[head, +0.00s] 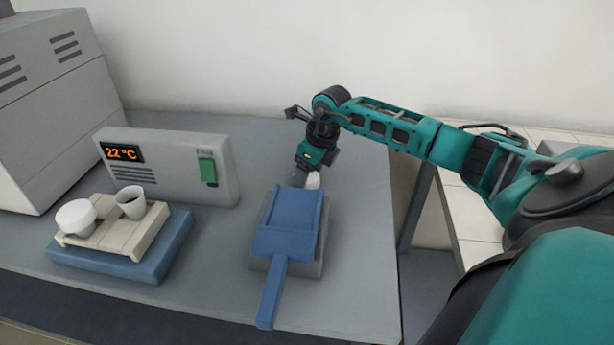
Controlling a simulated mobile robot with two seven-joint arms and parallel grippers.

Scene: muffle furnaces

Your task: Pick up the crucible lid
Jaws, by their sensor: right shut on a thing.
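My right gripper (306,174) is over the far end of the blue scoop-shaped tool. It is shut on a small white piece, taken as the crucible lid (313,181), mostly hidden by the fingers. From this view I cannot tell whether the lid touches the surface beneath. A white open crucible with a dark inside (131,202) stands on a cream tray at the left. A rounded white crucible-like piece (76,217) stands beside it. My left gripper is out of view.
The blue tool (289,222) lies on a grey block (312,262), its handle pointing toward the front edge. The cream tray (111,239) rests on a blue base (150,268). A controller box reading 22 °C (172,169) and a grey furnace (50,110) stand behind. The table's right side is clear.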

